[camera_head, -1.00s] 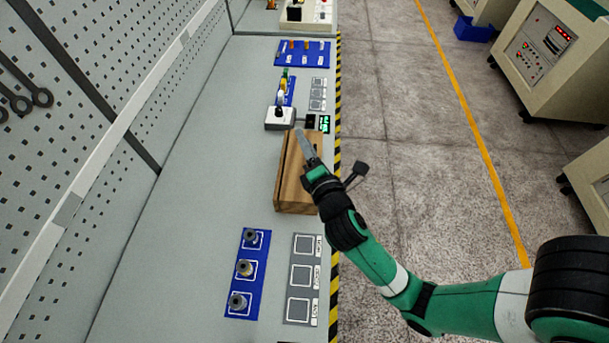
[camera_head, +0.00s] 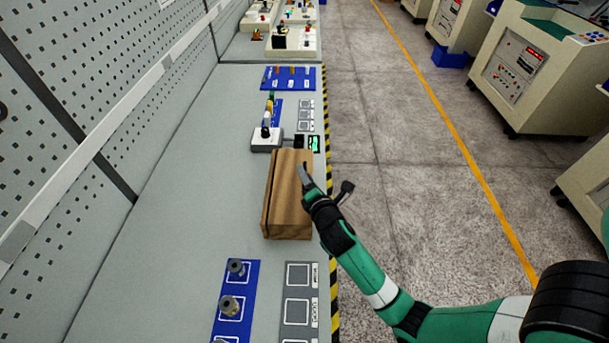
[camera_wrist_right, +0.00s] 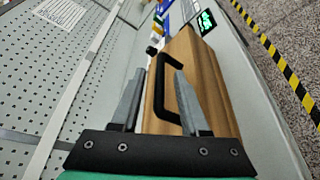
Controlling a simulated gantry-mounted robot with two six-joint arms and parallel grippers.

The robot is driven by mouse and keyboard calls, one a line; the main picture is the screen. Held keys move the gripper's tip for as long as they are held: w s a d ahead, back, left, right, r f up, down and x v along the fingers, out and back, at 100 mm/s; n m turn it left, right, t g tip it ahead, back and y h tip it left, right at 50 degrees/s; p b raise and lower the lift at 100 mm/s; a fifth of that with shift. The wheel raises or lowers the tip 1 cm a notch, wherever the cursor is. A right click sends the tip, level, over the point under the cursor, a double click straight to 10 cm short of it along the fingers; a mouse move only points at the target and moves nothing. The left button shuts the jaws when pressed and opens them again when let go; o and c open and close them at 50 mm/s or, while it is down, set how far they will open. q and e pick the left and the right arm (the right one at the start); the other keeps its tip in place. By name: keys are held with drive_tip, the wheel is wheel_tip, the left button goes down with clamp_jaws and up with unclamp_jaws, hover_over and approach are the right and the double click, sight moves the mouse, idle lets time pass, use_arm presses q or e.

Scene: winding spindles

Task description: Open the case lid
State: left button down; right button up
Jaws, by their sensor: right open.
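The brown wooden case (camera_head: 283,200) stands on the grey bench near its right edge. My right gripper (camera_head: 306,173) is over the right side of the case. In the right wrist view the case (camera_wrist_right: 207,85) has a black C-shaped handle (camera_wrist_right: 158,95) on its face. The open fingers of the right gripper (camera_wrist_right: 159,75) are on either side of the handle, the right finger close to it. Whether they touch it I cannot tell. The lid looks down; a small gap cannot be ruled out. My left gripper is not in view.
A small white device (camera_head: 266,140) and a green-lit display (camera_head: 314,143) sit just behind the case. A blue mat (camera_head: 240,290) with metal spindles and a grey pad panel (camera_head: 299,300) lie in front. A perforated wall panel (camera_head: 80,80) borders the left. Bench left of the case is clear.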

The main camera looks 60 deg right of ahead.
drive_tip(key=shift+x, duration=0.85)
clamp_jaws()
idle(0.8)
